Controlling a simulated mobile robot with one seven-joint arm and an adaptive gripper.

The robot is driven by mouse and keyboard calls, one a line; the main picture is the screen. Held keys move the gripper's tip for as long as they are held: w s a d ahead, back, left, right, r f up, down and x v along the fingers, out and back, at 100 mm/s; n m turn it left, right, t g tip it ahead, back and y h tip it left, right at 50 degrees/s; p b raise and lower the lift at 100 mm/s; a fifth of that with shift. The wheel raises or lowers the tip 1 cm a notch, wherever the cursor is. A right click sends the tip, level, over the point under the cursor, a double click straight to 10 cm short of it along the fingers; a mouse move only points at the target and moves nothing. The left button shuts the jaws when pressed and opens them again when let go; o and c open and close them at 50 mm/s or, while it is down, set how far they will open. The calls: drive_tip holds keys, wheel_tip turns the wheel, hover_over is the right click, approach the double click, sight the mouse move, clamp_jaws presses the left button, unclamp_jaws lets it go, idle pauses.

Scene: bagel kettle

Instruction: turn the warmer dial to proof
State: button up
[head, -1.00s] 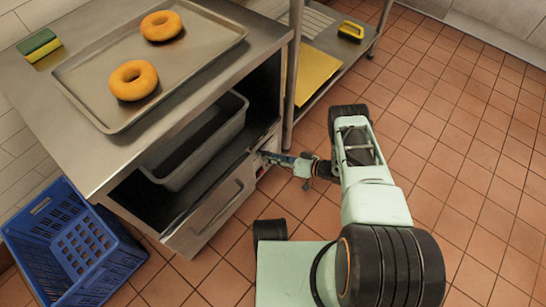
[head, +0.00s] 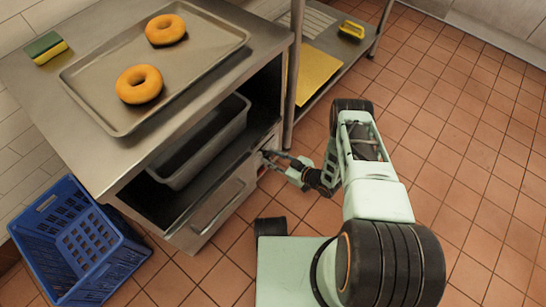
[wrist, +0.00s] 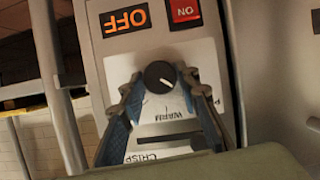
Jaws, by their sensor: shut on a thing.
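The warmer dial (wrist: 160,77) is a round black knob with a short white mark, on a pale label plate in the wrist view. The mark points toward the lower right of that picture. A word that looks like WARM shows below the knob, CRISP lower down, and a partly hidden word starting with P at right. My gripper (wrist: 158,84) is shut on the dial, a blue-padded finger on each side. In the head view my gripper (head: 268,156) is at the warmer's front right edge; the dial is hidden there.
An orange OFF switch (wrist: 125,20) and a red ON switch (wrist: 184,11) sit close above the dial. The drawer (head: 212,205) is left of my gripper. A blue crate (head: 80,240) stands on the floor at left. Tiled floor at right is clear.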

idle(0.4)
drive_tip(key=o, duration=1.1)
drive_tip(key=shift+o, duration=0.2)
